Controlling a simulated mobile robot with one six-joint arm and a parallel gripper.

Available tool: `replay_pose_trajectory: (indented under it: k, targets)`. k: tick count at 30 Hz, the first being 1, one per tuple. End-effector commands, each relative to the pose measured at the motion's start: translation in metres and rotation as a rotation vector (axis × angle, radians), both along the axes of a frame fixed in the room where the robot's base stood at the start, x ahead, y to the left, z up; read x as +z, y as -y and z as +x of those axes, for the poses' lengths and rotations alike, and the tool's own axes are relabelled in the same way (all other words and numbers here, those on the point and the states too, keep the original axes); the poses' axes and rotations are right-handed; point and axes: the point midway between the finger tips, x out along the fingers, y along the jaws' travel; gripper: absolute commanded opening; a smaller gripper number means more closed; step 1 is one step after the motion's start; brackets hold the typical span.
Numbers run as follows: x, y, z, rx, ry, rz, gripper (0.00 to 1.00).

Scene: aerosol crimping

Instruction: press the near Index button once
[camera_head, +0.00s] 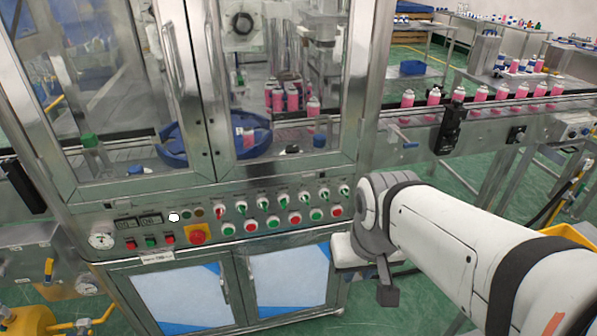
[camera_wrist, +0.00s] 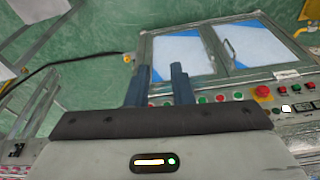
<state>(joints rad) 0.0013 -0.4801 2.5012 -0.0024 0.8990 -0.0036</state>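The machine's control panel (camera_head: 110,262) carries a row of green and red push buttons, among them a green button (camera_head: 228,229) and a red button (camera_head: 250,227), with selector switches (camera_head: 241,209) above. The labels are too small to read, so I cannot tell which is the near Index button. In the wrist view, green (camera_wrist: 220,98) and red (camera_wrist: 238,95) buttons lie right of my gripper (camera_wrist: 159,85). Its two dark fingers are apart with nothing between them. They overlap the panel row in the picture; contact cannot be seen. The fingertips are not clear in the head view.
Glass doors (camera_head: 180,80) stand above, cabinet doors (camera_head: 290,278) below. A conveyor with pink cans (camera_head: 480,94) runs at right.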

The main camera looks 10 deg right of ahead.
Motion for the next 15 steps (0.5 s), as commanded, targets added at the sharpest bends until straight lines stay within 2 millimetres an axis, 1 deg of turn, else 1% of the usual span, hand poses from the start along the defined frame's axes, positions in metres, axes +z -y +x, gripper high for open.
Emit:
replay_pose_trajectory:
  k: [1, 7, 15]
  targets:
    - [0.0000, 0.0000, 0.0000, 0.000, 0.000, 0.000, 0.16]
    - [0.0000, 0.0000, 0.0000, 0.000, 0.000, 0.000, 0.00]
    - [0.0000, 0.0000, 0.0000, 0.000, 0.000, 0.000, 0.00]
